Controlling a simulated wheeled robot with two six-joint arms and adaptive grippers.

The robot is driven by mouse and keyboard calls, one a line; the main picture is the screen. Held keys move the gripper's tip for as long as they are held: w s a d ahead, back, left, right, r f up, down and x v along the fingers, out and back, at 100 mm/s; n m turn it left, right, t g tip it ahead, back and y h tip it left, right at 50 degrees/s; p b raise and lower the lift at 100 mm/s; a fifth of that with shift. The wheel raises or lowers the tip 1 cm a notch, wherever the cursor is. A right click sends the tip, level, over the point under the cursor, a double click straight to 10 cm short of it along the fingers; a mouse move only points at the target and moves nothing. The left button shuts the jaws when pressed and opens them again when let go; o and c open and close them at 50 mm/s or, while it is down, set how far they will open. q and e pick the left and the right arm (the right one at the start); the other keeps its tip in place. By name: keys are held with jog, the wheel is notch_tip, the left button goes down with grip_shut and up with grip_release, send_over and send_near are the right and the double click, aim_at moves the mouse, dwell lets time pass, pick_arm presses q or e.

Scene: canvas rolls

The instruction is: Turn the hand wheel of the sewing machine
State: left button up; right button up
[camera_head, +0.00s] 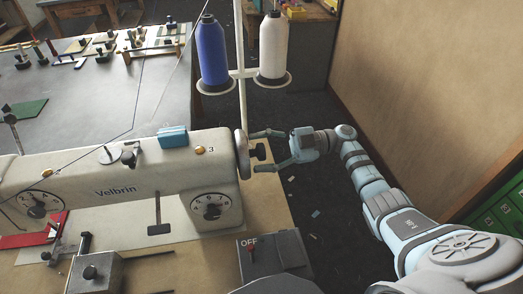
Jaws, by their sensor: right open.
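The white sewing machine (120,189), marked Velbrin, stands on a tan table at the left and centre. Its hand wheel (242,155) is a pale disc on the right end of the machine, with a dark knob (258,153) sticking out to the right. My right gripper (255,151) comes in from the right with its fingers open, one above and one below the knob. I cannot tell whether the fingers touch the wheel or the knob. My left gripper is not in view.
A thread stand with a blue spool (212,53) and a white spool (273,46) rises behind the wheel. A grey OFF switch box (274,256) sits at the table's front right. A tan wall panel (430,90) is at the right. Dark floor lies beyond the table edge.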

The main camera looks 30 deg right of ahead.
jog(key=v, duration=0.7)
jog(key=shift+d, duration=0.3)
jog(key=shift+a, duration=0.1)
jog(key=shift+c, duration=0.2)
